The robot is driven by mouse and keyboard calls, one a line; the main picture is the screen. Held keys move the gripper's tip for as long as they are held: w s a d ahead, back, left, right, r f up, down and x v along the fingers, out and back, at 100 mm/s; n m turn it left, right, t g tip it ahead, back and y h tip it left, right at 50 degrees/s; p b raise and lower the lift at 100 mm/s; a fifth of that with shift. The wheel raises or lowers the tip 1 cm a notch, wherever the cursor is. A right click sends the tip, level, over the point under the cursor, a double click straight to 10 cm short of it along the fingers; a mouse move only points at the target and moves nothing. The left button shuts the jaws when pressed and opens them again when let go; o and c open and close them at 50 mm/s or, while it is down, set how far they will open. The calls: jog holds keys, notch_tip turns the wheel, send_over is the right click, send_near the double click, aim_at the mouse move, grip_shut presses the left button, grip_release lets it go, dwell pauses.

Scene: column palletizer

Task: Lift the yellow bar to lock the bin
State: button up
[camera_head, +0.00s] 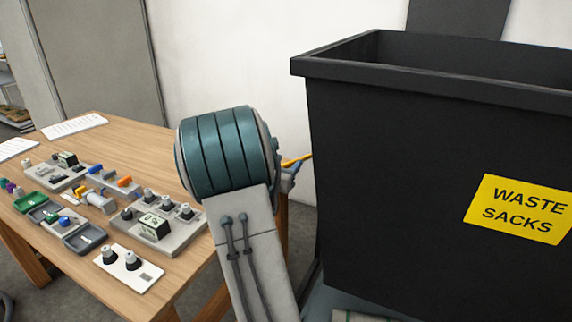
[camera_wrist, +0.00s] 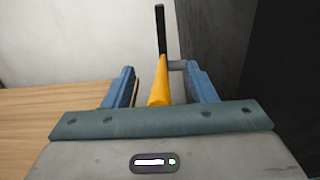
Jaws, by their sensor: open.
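The yellow bar (camera_wrist: 159,85) lies between the two blue fingers of my gripper (camera_wrist: 160,88) in the wrist view. Its near end points toward the gripper's palm, and a dark upright rod stands at its far end. The fingers are apart on either side of the bar, so the gripper is open. In the head view a short piece of the yellow bar (camera_head: 298,160) shows beside my arm, which hides the rest. The black bin (camera_head: 400,150) stands at the right with a yellow "WASTE SACKS" label (camera_head: 520,208). How the bar joins the bin is hidden.
A wooden table (camera_head: 125,140) stands at the left with control boxes (camera_head: 165,225), small trays (camera_head: 85,238) and papers (camera_head: 75,126) on it. The bin's dark wall (camera_wrist: 240,60) is close on the gripper's right. A pale wall (camera_head: 230,50) is behind.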

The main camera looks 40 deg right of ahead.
jog(key=v, duration=1.3)
dwell(0.4)
jog(key=s+a+r+m+g+y+p, duration=0.1)
jog(key=s+a+m+g+y+p, duration=0.2)
jog(key=s+m, duration=0.35)
jog(key=s+a+r+m+g+y+p, duration=0.1)
jog(key=s+a+m+g+y+p, duration=0.2)
jog(key=s+m, duration=0.35)
jog(key=s+a+r+m+t+y+p, duration=0.1)
jog(key=a+m+y, duration=0.3)
jog(key=a, duration=0.5)
jog(key=s+a+r+m+t+y+p, duration=0.1)
jog(key=s+a+r+m+y+p, duration=0.1)
jog(key=a, duration=0.7)
notch_tip(320, 180, up, 2)
jog(key=m+y+p, duration=0.1)
jog(key=m+y, duration=0.2)
jog(key=y, duration=0.1)
jog(key=shift+s+m+y+p, duration=0.3)
jog(key=shift+s+p, duration=0.1)
jog(key=shift+a, duration=0.15)
